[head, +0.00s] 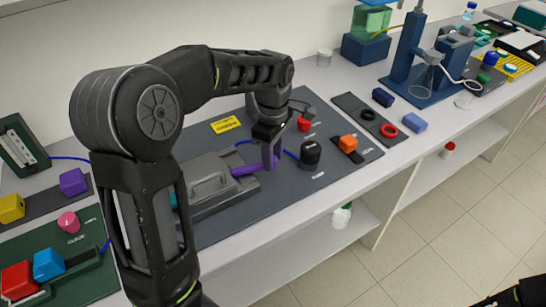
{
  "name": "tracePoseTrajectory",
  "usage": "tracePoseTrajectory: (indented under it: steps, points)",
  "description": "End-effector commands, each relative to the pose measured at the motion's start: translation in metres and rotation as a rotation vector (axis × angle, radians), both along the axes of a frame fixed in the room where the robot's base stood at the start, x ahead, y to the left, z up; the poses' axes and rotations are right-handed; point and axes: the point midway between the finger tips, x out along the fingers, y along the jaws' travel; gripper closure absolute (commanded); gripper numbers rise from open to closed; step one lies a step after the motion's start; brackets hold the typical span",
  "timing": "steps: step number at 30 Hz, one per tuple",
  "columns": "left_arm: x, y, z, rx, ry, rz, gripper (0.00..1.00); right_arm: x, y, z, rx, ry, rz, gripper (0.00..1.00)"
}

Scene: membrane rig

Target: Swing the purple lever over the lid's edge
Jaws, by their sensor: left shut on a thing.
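The purple lever (245,169) is at the right end of the grey lidded cell (212,177) on the dark mat. The lever lies roughly level and points right, away from the lid. My left gripper (274,160) reaches down over the lever's outer end and is shut on it. The lid looks closed, with a raised oblong on its top. My left arm hides the left part of the cell. My right gripper is not seen; only a dark piece of my body shows at the bottom right corner.
A black knob (310,153) stands just right of the gripper, with a red knob (304,124) behind it and an orange block (348,142) further right. A yellow label (225,125) lies behind the cell. A blue stand (405,60) is at the back right.

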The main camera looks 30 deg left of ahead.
Motion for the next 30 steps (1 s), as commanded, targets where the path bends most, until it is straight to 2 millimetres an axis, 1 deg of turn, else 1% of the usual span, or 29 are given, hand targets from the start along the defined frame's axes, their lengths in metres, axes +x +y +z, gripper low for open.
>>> tracePoseTrajectory:
  steps: [1,3,12,18,29,30]
  points:
    - [0.005,0.006,0.004,0.006,-0.011,0.038,1.0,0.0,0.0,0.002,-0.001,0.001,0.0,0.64]
    - [0.008,0.009,0.004,0.005,-0.012,0.093,1.0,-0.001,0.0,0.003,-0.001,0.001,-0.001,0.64]
    - [0.014,0.02,0.003,0.005,-0.011,0.249,1.0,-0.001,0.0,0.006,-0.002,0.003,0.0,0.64]
    - [0.015,0.024,0.003,0.006,-0.011,0.286,1.0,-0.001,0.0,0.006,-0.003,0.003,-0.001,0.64]
    - [0.014,0.026,0.003,0.006,-0.01,0.293,1.0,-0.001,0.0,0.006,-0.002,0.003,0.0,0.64]
    - [0.014,0.026,0.003,0.006,-0.01,0.293,0.65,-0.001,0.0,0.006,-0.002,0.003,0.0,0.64]
